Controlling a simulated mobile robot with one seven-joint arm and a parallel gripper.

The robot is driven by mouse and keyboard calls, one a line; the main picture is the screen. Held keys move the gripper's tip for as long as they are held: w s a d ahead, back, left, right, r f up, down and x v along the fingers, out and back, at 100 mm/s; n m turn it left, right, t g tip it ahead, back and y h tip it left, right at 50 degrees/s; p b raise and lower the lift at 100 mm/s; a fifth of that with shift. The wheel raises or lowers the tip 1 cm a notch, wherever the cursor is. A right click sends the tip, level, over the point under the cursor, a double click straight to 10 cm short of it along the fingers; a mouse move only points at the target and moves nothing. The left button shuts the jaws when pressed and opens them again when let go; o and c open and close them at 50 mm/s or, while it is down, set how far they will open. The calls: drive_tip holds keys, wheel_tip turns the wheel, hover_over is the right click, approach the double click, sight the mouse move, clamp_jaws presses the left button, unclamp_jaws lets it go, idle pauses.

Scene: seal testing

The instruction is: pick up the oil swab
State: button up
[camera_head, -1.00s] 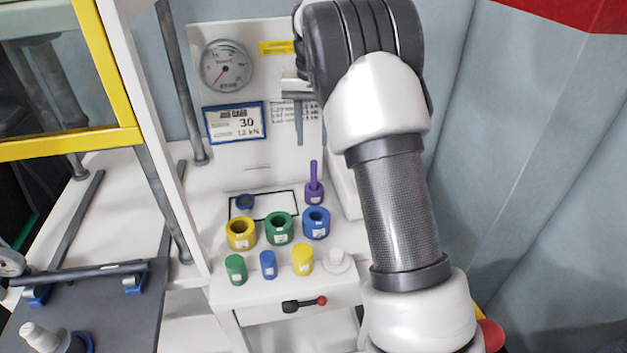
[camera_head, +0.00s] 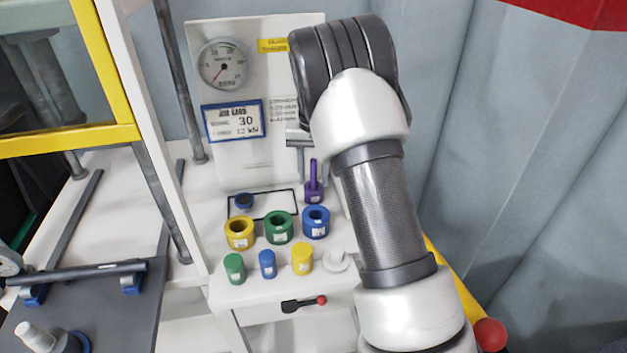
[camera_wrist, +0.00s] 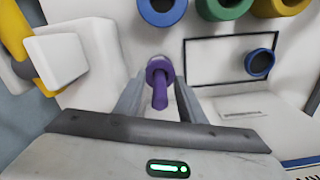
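The purple piece with a thin upright stick (camera_head: 314,188), which I take to be the oil swab, stands upright on the white bench at the right end of the black-outlined rectangle. In the wrist view the swab (camera_wrist: 160,75) shows between my two fingers, its stick pointing toward the camera. My gripper (camera_head: 300,157) is just above and beside the stick's top in the head view. In the wrist view my gripper (camera_wrist: 158,92) is open, with a gap on each side of the stick. I cannot tell exactly how far down the fingers reach.
Yellow (camera_head: 239,233), green (camera_head: 278,227) and blue (camera_head: 316,222) rings stand close in front, with green, blue and yellow cylinders (camera_head: 302,259) before them. A small dark blue cup (camera_head: 244,203) sits in the outlined rectangle. A panel with a gauge (camera_head: 222,65) rises behind.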

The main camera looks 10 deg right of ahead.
clamp_jaws()
drive_tip(key=shift+r, duration=0.15)
